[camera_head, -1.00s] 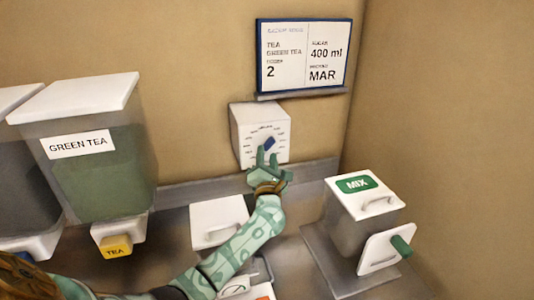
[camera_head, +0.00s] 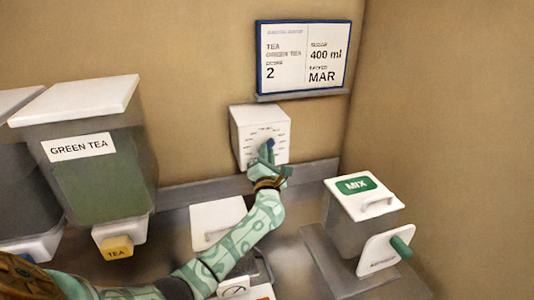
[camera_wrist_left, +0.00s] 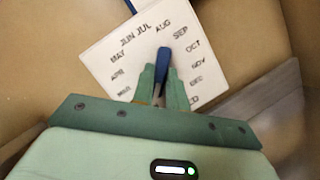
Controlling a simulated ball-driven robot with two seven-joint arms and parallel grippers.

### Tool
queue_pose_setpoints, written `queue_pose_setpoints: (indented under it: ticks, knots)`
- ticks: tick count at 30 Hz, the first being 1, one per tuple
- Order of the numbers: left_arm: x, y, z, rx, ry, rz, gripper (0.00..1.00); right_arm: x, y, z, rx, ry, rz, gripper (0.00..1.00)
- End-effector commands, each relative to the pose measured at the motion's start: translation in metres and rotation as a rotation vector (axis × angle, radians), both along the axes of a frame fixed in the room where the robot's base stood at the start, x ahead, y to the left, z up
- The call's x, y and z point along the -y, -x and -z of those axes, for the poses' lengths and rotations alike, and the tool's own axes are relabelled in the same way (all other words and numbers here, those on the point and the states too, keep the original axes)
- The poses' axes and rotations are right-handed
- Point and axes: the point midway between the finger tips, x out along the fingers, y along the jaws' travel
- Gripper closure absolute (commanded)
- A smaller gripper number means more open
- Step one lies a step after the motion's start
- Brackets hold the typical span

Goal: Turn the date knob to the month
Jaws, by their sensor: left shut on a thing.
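The date knob (camera_head: 270,143) is a small blue lever on a white dial box (camera_head: 248,135) on the back wall. In the left wrist view the blue knob (camera_wrist_left: 165,58) stands between the green fingers, its tip toward AUG, near JUL. Month names ring the white dial face (camera_wrist_left: 125,62); MAR is at the lower left. My left gripper (camera_head: 266,155) is shut on the knob, also seen from its wrist (camera_wrist_left: 161,85). The card (camera_head: 303,57) above reads TEA, GREEN TEA, 2, 400 ml and MAR. The fingers hide the knob's lower part.
A GREEN TEA bucket (camera_head: 95,170) with a yellow TEA tap (camera_head: 117,247) stands at the left. A MIX box (camera_head: 350,215) with a green-handled crank stands at the right. A white lidded box (camera_head: 217,218) sits below the dial, beside my left arm.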

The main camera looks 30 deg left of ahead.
Motion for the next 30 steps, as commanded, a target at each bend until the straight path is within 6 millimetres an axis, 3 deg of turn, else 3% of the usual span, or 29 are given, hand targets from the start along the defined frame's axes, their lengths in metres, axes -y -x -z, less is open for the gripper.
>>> queue_pose_setpoints:
  ticks: [21,30]
  knots:
    - [-0.001,0.003,-0.01,-0.421,-0.353,0.002,1.0,-0.004,-0.009,-0.114,0.021,-0.005,0.002,0.64]
    - [-0.001,0.003,-0.009,-0.567,-0.478,0.001,1.0,-0.004,-0.009,-0.145,0.023,-0.005,0.002,0.64]
